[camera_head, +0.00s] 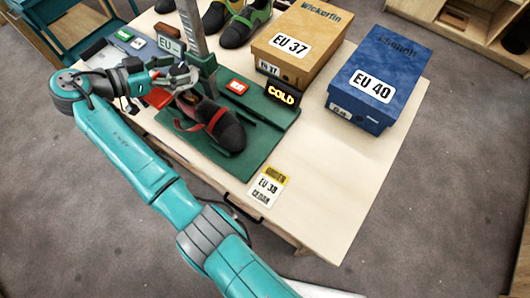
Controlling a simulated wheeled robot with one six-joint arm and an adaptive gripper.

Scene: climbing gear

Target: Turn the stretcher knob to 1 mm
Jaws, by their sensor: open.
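The shoe stretcher has a green base (262,141), a grey upright column (192,30) and a lit sign reading COLD (281,94). A dark shoe with red straps (226,130) sits on it, toe toward the front right. My gripper (184,76) is open at the heel end of the shoe, beside the column. I cannot make out the stretcher knob; my gripper and wrist cover that area. A small red-framed display (237,87) is on the base, its reading too small to tell.
A tan EU 37 box (290,45) and a blue EU 40 box (372,85) stand at the right. An EU 38 card (267,187) lies near the table's front edge. More shoes (240,25) stand behind the stretcher. The tabletop (335,170) at front right is clear.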

